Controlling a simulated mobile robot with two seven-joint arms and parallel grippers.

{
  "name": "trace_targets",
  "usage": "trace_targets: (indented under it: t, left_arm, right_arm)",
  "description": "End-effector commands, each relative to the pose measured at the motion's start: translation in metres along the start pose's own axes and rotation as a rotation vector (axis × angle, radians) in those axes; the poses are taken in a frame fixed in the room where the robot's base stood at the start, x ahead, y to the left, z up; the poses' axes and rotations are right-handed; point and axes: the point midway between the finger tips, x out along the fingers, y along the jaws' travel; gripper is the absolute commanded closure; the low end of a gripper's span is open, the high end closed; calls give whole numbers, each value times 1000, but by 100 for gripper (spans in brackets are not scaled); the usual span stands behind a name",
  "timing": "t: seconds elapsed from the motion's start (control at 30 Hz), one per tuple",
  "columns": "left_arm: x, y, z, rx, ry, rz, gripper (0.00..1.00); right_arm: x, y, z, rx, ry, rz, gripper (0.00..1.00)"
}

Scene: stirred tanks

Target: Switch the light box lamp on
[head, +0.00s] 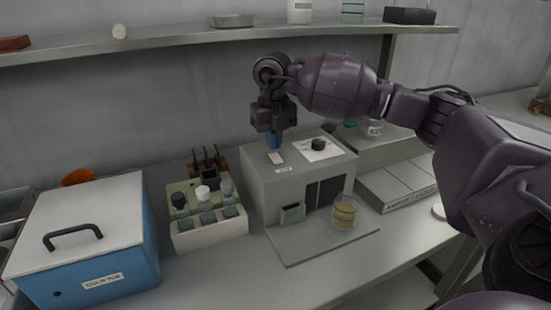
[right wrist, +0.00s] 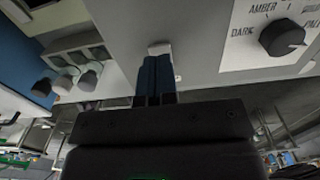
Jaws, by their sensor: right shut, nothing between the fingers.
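The light box (head: 256,190) is a grey box in the middle of the bench, with dark panels on its front. On its top is a small white switch (head: 275,158), which also shows in the right wrist view (right wrist: 159,47). My right gripper (head: 274,146) points down with its blue fingers shut and empty, right at the switch. In the right wrist view the fingertips (right wrist: 155,60) overlap the switch's near edge; I cannot tell whether they touch it. No lamp glow shows on the front. My left gripper is not in view.
A black dial (head: 318,144) on a white card sits on the box top beside the switch. A glass jar (head: 344,212) stands in front of the box. A vial rack (head: 207,230) and a blue cold tub (head: 110,283) stand left. A shelf (head: 170,42) runs behind.

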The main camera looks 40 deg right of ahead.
Motion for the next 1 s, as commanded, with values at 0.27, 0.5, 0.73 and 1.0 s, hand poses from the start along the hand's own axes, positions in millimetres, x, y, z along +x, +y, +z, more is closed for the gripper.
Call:
trace_targets:
  t: [0.27,0.5,0.73,1.0]
  left_arm:
    - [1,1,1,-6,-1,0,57]
    - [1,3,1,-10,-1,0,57]
    - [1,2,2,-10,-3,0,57]
    - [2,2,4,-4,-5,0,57]
  right_arm:
    - [4,0,0,0,0,-1,100]
    - [7,0,0,0,0,-1,100]
    - [9,0,0,0,0,-1,100]
    - [13,0,0,0,0,-1,100]
